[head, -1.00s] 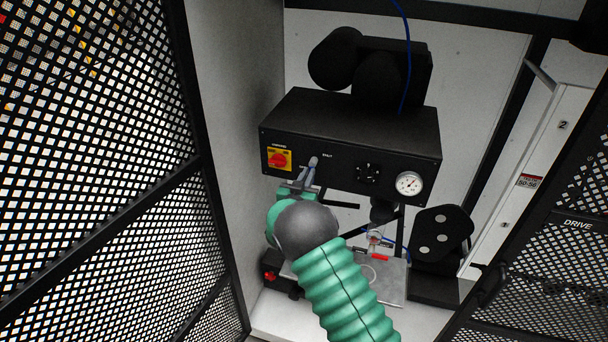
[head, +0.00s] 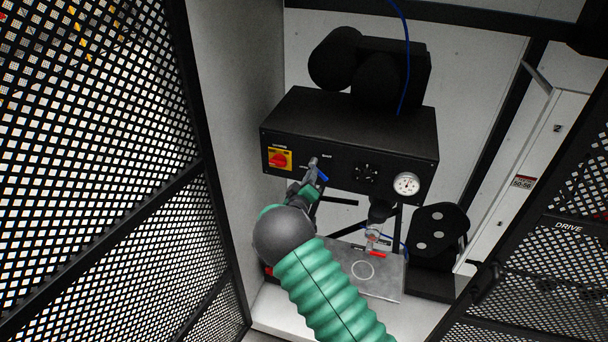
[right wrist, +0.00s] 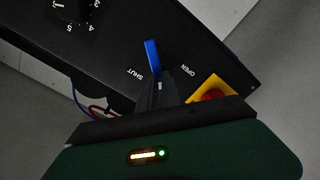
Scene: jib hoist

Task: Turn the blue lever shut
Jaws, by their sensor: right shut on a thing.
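The blue lever (head: 322,177) is on the front of the black control box. It also shows in the right wrist view (right wrist: 152,56), between the printed words SHUT and OPEN. My right gripper (head: 313,168) is at the lever, with its grey fingers shut on it. In the right wrist view my right gripper (right wrist: 157,82) covers the lever's lower part, and the blue end sticks out past the fingers. The lever's pivot is hidden. My left gripper is not in view.
The black box (head: 350,130) carries a red and yellow switch (head: 279,159) left of the lever, a black dial (head: 366,173) and a white gauge (head: 406,184) at right. A metal plate (head: 385,278) lies below. Mesh panels (head: 90,130) stand at both sides.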

